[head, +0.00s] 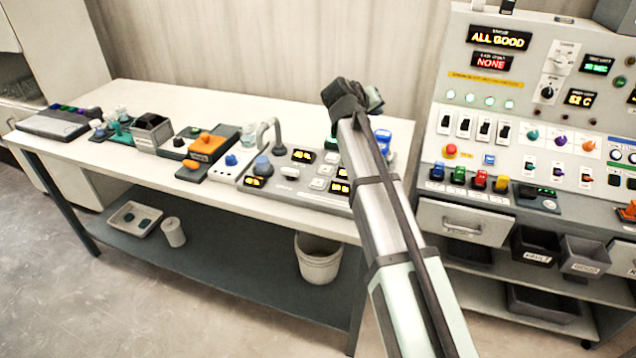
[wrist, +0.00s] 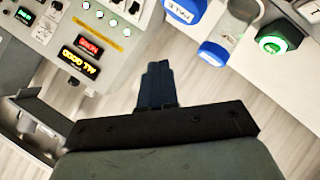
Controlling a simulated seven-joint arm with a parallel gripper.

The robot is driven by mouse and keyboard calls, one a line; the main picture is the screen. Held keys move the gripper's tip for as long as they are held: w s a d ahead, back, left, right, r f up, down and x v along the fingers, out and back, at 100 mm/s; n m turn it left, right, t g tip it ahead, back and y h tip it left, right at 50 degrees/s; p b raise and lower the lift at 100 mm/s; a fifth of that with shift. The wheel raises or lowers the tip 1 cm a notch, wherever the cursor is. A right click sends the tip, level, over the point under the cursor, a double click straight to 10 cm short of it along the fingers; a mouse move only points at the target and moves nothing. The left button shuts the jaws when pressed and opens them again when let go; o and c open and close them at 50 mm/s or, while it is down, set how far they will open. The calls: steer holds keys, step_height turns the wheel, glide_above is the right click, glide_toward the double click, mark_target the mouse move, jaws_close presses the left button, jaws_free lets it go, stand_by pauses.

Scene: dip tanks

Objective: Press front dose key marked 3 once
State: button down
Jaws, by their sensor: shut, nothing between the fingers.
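A grey dosing console (head: 285,190) stands on the right half of the white bench in the head view. It has amber displays and several small pale keys (head: 320,183). Their markings are too small to read, so I cannot tell which is marked 3. My arm crosses in front of the console's right end and may hide part of it. My gripper (head: 350,100) is raised above the back of the bench, apart from the keys. In the wrist view my gripper (wrist: 157,70) has its dark fingers together, with nothing between them.
A control cabinet (head: 480,130) with lit displays and switches stands at the right. Blue-topped parts (head: 382,140) sit behind my arm; a green lit button (wrist: 277,45) shows in the wrist view. An orange-topped unit (head: 207,146) stands left of the console.

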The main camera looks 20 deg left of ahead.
mark_target(315, 184)
steer(key=s+a+f+g, duration=0.1)
steer(key=s+a+f, duration=0.2)
steer(key=s+a, duration=0.3)
steer(key=s+a+f+g+y, duration=0.1)
steer(key=s+a+f, duration=0.3)
steer(key=s+a, duration=0.2)
steer(key=shift+s+a+m, duration=0.3)
steer(key=shift+s+a, duration=0.1)
steer(key=shift+a, duration=0.15)
steer(key=shift+f, duration=4.35)
steer(key=shift+f, duration=0.15)
steer(key=shift+f, duration=0.3)
steer(key=shift+f, duration=0.5)
steer(key=shift+r, duration=0.95)
